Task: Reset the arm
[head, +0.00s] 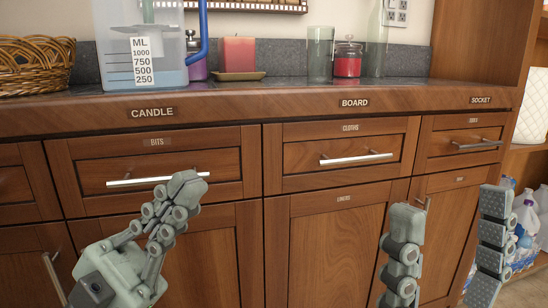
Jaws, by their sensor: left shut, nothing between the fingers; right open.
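My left gripper (187,182) is shut and empty. In the head view it is in front of the BITS drawer (200,182), with its fingertips overlapping the right part of that drawer's handle (140,181); I cannot tell if they touch. My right gripper (449,213) is open and empty at the lower right. Its two fingers stand upright and wide apart in front of the lower cabinet doors (335,255). My arms behind the grippers are mostly out of the picture.
The wooden counter (230,103) holds a wicker basket (35,65), a measuring jug (150,60), a red candle (238,54), a glass (319,50) and a red jar (347,62). The CLOTHS drawer (290,155) is closed. Bottles (526,215) stand on a low shelf at right.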

